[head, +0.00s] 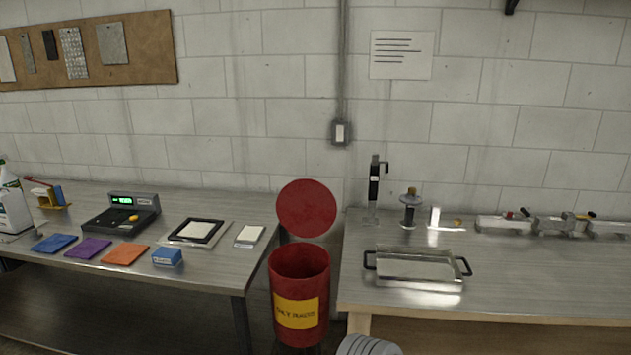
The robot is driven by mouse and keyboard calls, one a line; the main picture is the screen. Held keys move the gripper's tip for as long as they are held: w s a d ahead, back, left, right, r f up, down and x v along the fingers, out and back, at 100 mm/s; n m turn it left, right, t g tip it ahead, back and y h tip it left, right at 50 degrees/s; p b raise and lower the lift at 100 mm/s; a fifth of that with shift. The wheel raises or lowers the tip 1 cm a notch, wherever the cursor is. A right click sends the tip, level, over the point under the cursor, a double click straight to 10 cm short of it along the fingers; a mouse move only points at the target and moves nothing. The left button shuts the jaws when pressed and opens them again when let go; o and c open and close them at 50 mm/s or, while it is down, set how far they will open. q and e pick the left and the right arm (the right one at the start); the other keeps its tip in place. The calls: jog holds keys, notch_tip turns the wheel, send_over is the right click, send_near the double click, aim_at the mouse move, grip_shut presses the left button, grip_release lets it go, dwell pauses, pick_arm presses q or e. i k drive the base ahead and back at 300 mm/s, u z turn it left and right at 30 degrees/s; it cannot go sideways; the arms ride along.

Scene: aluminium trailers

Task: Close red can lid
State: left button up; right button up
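The red can (299,290) stands between two metal benches in the head view, with a yellow label reading something like "oily rags" on its front. Its round red lid (306,208) is open, raised nearly upright behind the can's mouth, its flat face towards me. The dark inside of the can shows below the lid. The can's lower end is near the bottom edge of the picture. Neither of my grippers is in view.
The left bench (200,262) holds coloured cloths, a blue box (167,257), a scale (121,215) and a framed pad. The right bench (560,270) holds a handled metal tray (417,284) and tools. A grey ribbed shape (368,346) rises at the bottom edge.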

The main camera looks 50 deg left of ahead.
aim_at(306, 208)
jog(key=u, duration=0.9)
jog(key=i, duration=1.15)
jog(key=u, duration=1.2)
